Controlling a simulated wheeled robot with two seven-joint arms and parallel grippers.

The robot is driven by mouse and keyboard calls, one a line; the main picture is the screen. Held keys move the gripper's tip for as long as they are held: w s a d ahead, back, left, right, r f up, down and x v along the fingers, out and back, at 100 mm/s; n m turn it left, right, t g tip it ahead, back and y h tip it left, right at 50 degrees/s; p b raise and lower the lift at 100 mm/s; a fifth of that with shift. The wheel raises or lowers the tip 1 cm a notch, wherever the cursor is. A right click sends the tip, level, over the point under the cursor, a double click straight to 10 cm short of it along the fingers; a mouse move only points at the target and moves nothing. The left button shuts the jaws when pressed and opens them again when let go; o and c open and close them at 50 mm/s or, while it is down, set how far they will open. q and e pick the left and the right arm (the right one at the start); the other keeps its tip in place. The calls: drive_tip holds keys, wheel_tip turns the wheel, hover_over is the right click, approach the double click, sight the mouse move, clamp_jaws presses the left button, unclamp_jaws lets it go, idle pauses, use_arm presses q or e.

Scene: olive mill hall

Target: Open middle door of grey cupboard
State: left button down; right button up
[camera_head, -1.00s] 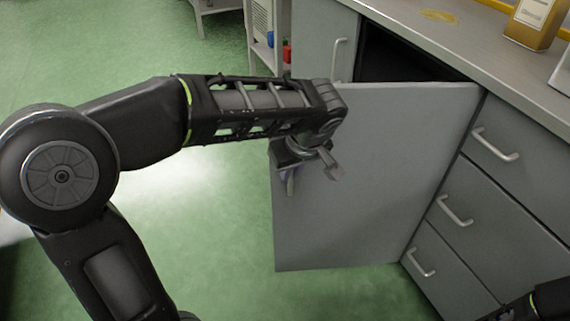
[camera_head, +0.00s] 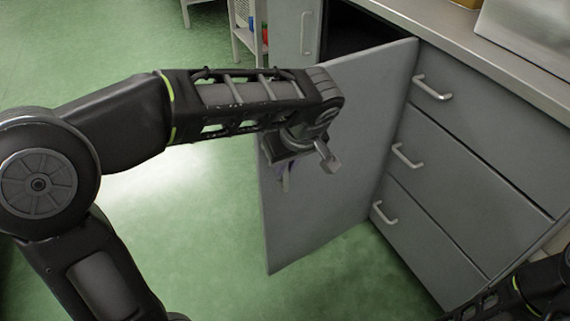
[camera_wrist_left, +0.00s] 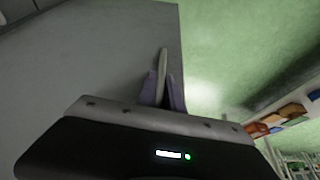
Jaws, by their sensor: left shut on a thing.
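The grey cupboard (camera_head: 510,135) stands on the right in the head view. Its middle door (camera_head: 345,170) stands open, swung out from its right edge beside the drawers, with a dark gap (camera_head: 350,32) behind it. My left gripper (camera_head: 285,175) is at the door's free left edge, its fingertips partly hidden by my wrist. In the left wrist view the fingers (camera_wrist_left: 163,92) are shut on the pale door handle (camera_wrist_left: 163,65), close to the edge of the door. My right gripper is out of view; only part of my right arm shows at the lower right.
Drawers with bar handles (camera_head: 407,156) are right of the door. Another closed grey door (camera_head: 293,25) is left of the gap. A worktop (camera_head: 455,40) runs above. A shelf rack (camera_head: 246,22) stands behind. The green floor (camera_head: 200,240) left of the door is clear.

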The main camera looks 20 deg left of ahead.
use_arm(q)
drive_tip(key=c, duration=1.8)
unclamp_jaws()
drive_tip(key=shift+o, duration=0.2)
drive_tip(key=p+v, duration=0.2)
drive_tip(key=v, duration=0.6)
drive_tip(key=shift+p, duration=0.35)
drive_tip(key=shift+f, duration=0.1)
